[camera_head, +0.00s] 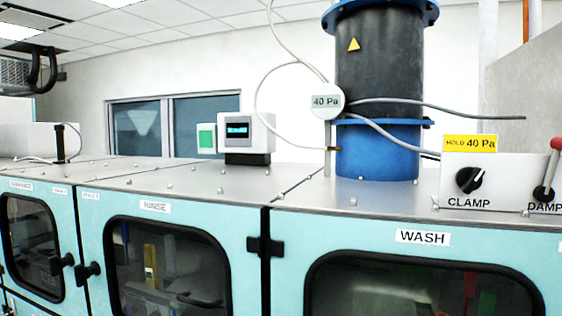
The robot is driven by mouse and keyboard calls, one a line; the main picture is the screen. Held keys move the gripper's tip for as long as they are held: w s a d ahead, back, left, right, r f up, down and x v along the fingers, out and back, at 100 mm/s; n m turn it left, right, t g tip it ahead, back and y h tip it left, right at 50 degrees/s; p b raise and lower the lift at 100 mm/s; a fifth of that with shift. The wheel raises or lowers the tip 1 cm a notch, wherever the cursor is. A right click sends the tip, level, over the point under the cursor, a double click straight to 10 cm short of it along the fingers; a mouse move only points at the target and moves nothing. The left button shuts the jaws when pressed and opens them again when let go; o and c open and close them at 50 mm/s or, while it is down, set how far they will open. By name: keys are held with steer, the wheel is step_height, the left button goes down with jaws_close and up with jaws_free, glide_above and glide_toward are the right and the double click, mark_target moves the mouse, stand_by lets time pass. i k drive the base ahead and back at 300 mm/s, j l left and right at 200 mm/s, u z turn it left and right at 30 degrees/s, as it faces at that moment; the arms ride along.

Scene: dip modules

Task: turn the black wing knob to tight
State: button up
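A round black knob (470,180) with a white pointer line sits on the front of a white panel (510,170) at the right, above the label CLAMP. Its pointer slants up to the right. I cannot tell whether this is the wing knob, and I see no mark reading tight. Black latch knobs also stand on the teal doors, one on the left door (60,264) and one on the RINSE door (88,271). My gripper is not in view.
A red-topped lever (551,166) stands right of the CLAMP knob. A blue and black duct (379,90) rises from the metal top, with a round 40 Pa gauge (326,101) and loose hoses. A white display box (245,135) stands left of it. A black hinge (265,246) sits between doors.

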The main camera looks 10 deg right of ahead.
mark_target(468, 179)
steer(key=z, duration=1.45)
